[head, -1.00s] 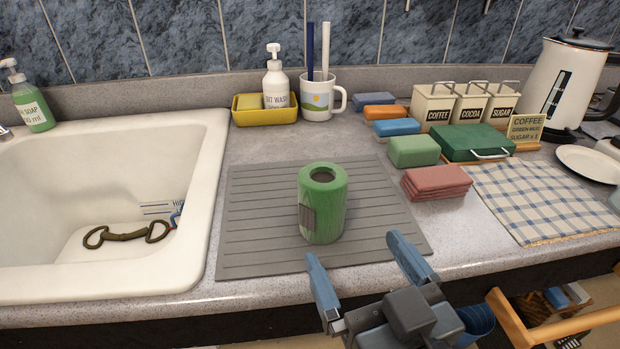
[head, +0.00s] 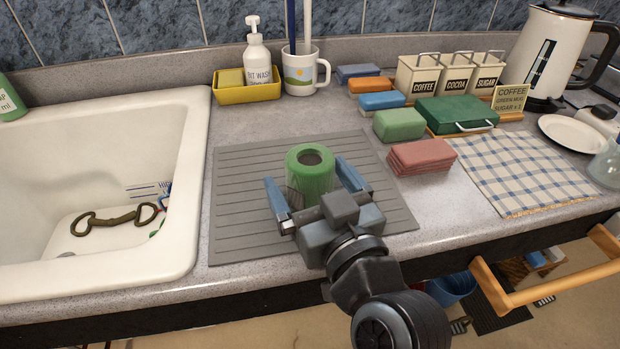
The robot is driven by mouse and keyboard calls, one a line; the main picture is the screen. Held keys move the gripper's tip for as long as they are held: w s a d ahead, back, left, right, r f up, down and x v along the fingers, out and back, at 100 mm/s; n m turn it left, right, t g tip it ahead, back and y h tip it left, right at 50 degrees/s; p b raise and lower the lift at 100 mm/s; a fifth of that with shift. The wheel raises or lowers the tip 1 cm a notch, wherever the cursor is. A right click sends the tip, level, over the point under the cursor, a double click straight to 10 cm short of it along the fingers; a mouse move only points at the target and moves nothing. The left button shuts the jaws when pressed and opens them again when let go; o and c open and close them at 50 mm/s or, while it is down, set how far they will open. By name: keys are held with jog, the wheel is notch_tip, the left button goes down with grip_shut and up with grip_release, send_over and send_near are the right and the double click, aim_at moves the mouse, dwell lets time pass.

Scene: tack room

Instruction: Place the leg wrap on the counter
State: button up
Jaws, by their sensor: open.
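The green rolled leg wrap (head: 311,170) stands upright on the grey ribbed mat (head: 240,215) on the counter (head: 465,240). My gripper (head: 310,180) is open, with one blue finger to the left of the roll and the other to its right. The gripper body hides the lower front of the roll. I cannot tell whether either finger touches it.
A white sink (head: 190,170) with a bit inside lies to the left. A yellow tray (head: 247,92), a mug (head: 304,75), canisters (head: 445,80), coloured blocks, a green case (head: 457,114) and folded red cloth (head: 422,155) stand behind and right. A checked cloth (head: 520,170) lies at right.

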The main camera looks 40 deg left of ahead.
jog(key=shift+c, duration=0.5)
jog(key=c, duration=1.1)
